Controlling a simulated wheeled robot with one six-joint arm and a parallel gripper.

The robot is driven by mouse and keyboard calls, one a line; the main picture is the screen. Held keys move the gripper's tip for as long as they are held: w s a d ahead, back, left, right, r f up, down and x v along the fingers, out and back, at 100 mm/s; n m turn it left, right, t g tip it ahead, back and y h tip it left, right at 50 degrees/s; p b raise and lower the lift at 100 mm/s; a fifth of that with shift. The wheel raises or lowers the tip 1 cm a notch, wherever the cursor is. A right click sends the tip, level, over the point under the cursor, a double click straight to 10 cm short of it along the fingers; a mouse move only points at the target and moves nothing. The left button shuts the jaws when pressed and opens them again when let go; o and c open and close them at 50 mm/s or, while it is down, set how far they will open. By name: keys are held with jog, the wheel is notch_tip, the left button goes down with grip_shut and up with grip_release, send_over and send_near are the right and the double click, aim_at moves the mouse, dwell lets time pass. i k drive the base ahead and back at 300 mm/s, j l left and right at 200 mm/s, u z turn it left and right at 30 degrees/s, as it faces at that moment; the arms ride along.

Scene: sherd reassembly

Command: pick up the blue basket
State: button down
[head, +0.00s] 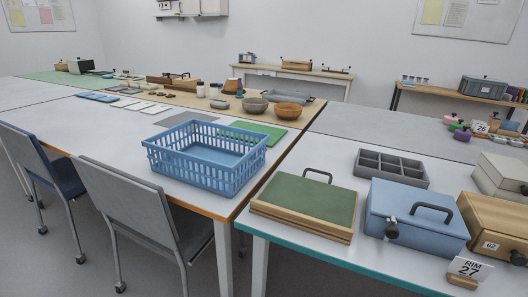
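The blue basket (188,172) stands upright near the corner of the white table (112,128), left of the picture's middle. It has slatted sides and looks empty from here. My gripper is not in view.
A green-topped wooden box (308,200) and a blue case (415,226) with a dark handle stand on the right table. Behind the basket lie a green mat (258,131) and brown bowls (288,111). Two chairs (150,218) stand along the white table's front edge.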

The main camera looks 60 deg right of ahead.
aim_at(223, 172)
jog(key=z, duration=1.35)
